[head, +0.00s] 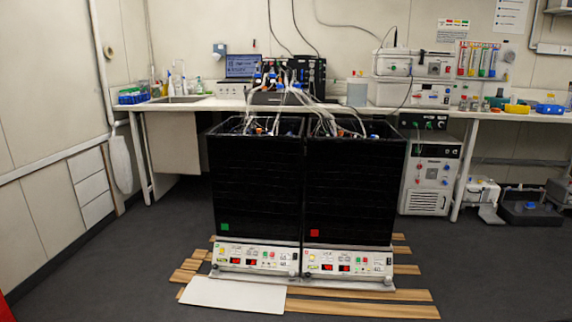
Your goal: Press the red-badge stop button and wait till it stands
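Two black box-shaped shakers stand side by side on the floor in the head view. The right shaker (355,195) carries a red badge (314,233) low on its left side. The left shaker (254,185) carries a green badge (225,227). Under the red badge is a white control panel (348,264) with lit red displays and several small buttons and knobs. The stop button is too small to tell apart. A similar panel (255,257) sits under the green badge. One still picture cannot show whether either shaker moves. My gripper is not in view.
Wooden planks (370,309) and a white board (233,295) lie on the floor before the shakers. Tubes and cables run from the shaker tops to the bench (190,103) behind. A grey-white unit (430,180) stands to the right.

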